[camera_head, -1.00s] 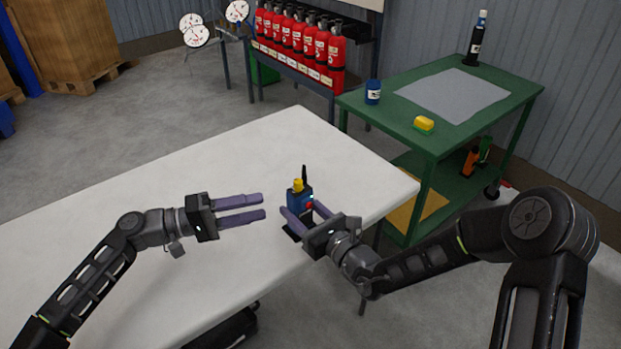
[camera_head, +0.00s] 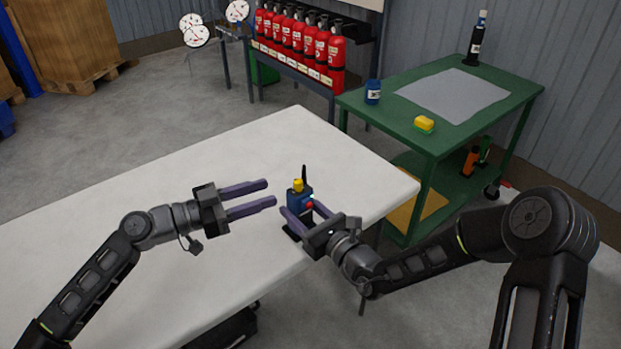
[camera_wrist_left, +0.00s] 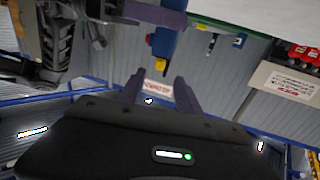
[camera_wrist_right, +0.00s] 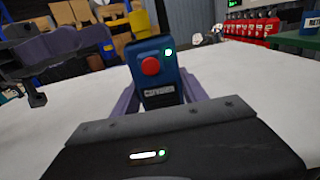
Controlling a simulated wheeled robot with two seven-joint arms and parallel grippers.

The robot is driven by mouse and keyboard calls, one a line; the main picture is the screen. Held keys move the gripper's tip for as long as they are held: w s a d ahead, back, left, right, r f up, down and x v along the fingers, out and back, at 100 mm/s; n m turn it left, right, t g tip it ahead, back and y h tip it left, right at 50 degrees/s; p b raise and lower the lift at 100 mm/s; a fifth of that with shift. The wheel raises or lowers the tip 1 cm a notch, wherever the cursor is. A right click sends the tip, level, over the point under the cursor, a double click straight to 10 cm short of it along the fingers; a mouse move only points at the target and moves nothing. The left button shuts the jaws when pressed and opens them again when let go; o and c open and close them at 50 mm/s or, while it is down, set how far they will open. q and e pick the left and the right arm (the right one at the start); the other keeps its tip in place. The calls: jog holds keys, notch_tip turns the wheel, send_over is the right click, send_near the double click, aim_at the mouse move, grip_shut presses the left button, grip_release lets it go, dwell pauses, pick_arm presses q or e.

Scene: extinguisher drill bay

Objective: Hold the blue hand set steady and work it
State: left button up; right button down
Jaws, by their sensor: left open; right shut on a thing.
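The blue hand set (camera_head: 298,202) stands upright near the front edge of the white table (camera_head: 180,215), with a yellow knob on top and a black antenna. In the right wrist view the hand set (camera_wrist_right: 158,84) shows a red button, a lit green light and a white label. My right gripper (camera_head: 303,215) is shut on its body from the right. My left gripper (camera_head: 272,193) is open and empty, a short way left of the hand set, its fingers pointing at it. In the left wrist view the hand set (camera_wrist_left: 163,45) appears beyond the left fingers, with its yellow knob.
Red extinguishers (camera_head: 297,42) line a rack at the back. The table's left part is clear.

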aim_at(310, 186)
pick_arm(q)
jog(key=x, duration=1.2)
jog(key=shift+c, duration=0.5)
grip_shut()
